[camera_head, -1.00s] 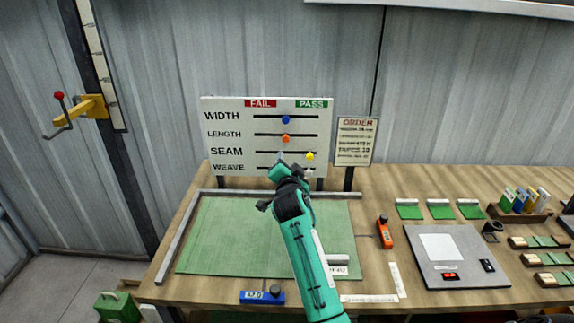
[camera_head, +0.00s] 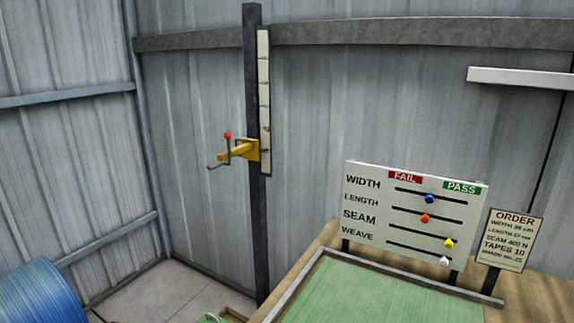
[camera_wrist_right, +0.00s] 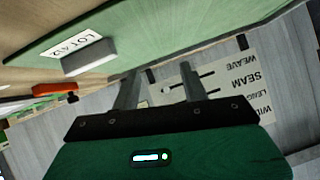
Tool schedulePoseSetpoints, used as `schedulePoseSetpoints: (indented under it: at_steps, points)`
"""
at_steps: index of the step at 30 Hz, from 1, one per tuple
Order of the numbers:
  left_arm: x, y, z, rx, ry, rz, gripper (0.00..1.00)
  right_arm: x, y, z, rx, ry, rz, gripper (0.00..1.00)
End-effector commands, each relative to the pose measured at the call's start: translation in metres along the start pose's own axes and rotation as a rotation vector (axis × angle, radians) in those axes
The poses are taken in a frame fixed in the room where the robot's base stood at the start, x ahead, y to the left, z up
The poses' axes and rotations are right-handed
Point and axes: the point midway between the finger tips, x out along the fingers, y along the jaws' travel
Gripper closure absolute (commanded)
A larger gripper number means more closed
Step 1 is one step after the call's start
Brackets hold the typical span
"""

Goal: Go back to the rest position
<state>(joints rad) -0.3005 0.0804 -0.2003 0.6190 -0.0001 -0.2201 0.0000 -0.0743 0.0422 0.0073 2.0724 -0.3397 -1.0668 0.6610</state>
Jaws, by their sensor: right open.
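My right gripper (camera_wrist_right: 158,90) shows in the right wrist view. Its two fingers stand apart with nothing between them, pointing toward the white check board with sliders. In the head view the board (camera_head: 410,215) stands at the back of the bench, with a blue, an orange, a yellow and a white knob on its rows. Neither of my arms shows in the head view now. My left gripper is out of view.
The green mat (camera_head: 360,295) with a grey rim lies on the wooden bench. An order card (camera_head: 512,240) stands right of the board. A dark post (camera_head: 258,210) with a yellow bracket (camera_head: 240,150) stands left. A blue drum (camera_head: 40,300) is at lower left.

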Motion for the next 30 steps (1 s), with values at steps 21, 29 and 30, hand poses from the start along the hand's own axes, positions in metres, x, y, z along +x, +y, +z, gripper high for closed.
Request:
schedulePoseSetpoints:
  at_steps: [21, 29, 30]
  points:
    - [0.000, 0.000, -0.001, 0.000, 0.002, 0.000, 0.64, -0.202, 0.064, 0.192, -0.669, -0.681, -0.217, 0.55]
    - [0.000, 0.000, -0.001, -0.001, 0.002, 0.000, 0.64, -0.180, 0.068, 0.229, -0.704, -0.727, -0.236, 0.55]
    - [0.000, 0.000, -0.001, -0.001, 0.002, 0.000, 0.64, -0.174, 0.068, 0.236, -0.704, -0.730, -0.236, 0.55]
